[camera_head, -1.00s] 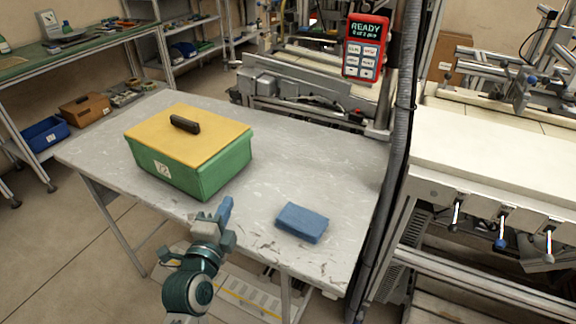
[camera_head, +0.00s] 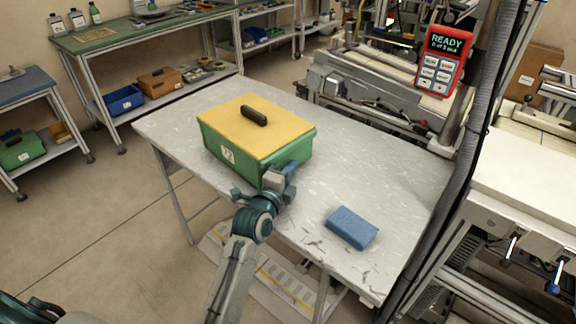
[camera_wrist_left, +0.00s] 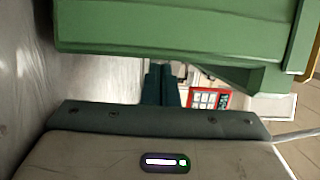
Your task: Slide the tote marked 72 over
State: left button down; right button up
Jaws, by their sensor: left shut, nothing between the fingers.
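The tote marked 72 is a green box (camera_head: 287,157) with a yellow lid (camera_head: 262,134) and a dark handle (camera_head: 254,115). It stands on the left part of the grey table. Its white label (camera_head: 228,154) faces front left. My left gripper (camera_head: 289,168) is shut and empty at the tote's near right side, hiding part of that face. In the left wrist view, the shut fingers (camera_wrist_left: 162,86) lie close beside the green tote wall (camera_wrist_left: 180,28). I cannot tell whether they touch it. My right gripper is not in view.
A blue block (camera_head: 352,228) lies on the grey table (camera_head: 355,165), right of the tote. The tabletop between and behind them is clear. A dark post with a red READY panel (camera_head: 444,62) stands at the table's right. A green-topped bench (camera_head: 130,33) stands behind left.

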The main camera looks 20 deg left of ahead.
pick_arm(q)
jog(key=shift+w+a, duration=0.2)
jog(key=shift+a, duration=0.1)
